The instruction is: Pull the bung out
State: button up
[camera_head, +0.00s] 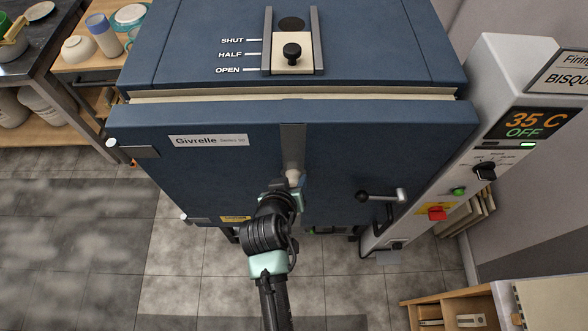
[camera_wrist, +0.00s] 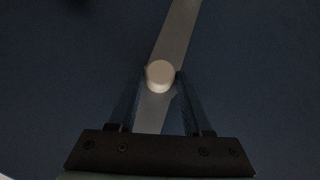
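The bung (camera_head: 294,176) is a small pale plug on the grey vertical strip of the blue kiln door (camera_head: 225,160). In the wrist view the bung (camera_wrist: 160,74) shows as a round off-white end against the strip (camera_wrist: 177,35). My gripper (camera_head: 293,184) is at the bung, in front of the door. In the wrist view my gripper's two fingers (camera_wrist: 161,80) lie one on each side of the bung, with their tips very close to its edges. I cannot tell whether they press on it. The bung's far end is hidden.
A door handle (camera_head: 382,196) sticks out to the right of my gripper. The control box (camera_head: 500,140) at right reads 35 C and OFF. Shelves with pots (camera_head: 78,48) stand at left.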

grip_shut()
jog(key=shift+s+p, duration=0.4)
jog(key=shift+s, duration=0.65)
dwell(1.0)
jog(key=shift+s+p, duration=0.5)
jog(key=shift+s, duration=0.95)
jog(key=shift+s+p, duration=0.4)
jog(key=shift+s, duration=1.1)
